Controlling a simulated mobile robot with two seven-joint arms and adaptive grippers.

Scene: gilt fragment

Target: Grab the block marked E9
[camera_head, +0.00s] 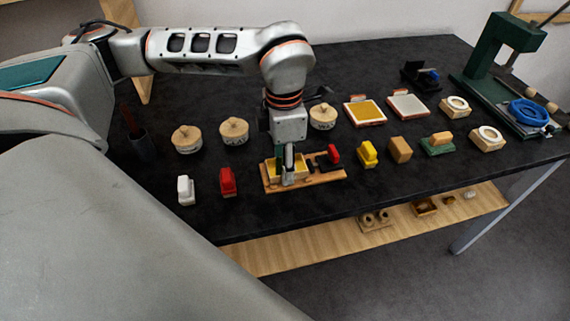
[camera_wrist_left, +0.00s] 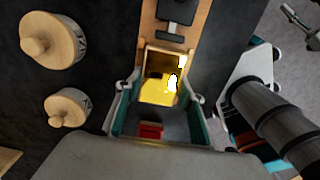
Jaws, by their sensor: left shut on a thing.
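My left gripper (camera_head: 288,180) points down into the yellow recess of a small wooden tray (camera_head: 262,187). In the left wrist view its two teal-sided fingers (camera_wrist_left: 156,112) stand over the yellow recess (camera_wrist_left: 158,92). The gripper is shut on a block, mostly hidden by the fingers. A red patch (camera_wrist_left: 150,131) shows between them; I cannot tell whether it belongs to the held block. Other blocks stand in a row: white (camera_head: 185,190), red (camera_head: 227,181), yellow (camera_head: 367,154), tan (camera_head: 400,150) and one on green (camera_head: 438,144). No E9 marking is readable. My right gripper is not in view.
Lidded pots (camera_head: 187,138) stand behind, and a dark cup (camera_head: 142,145) at left. Flat pads (camera_head: 365,111), a green press (camera_head: 505,50) and a blue ring (camera_head: 528,112) are right. The front table strip is clear.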

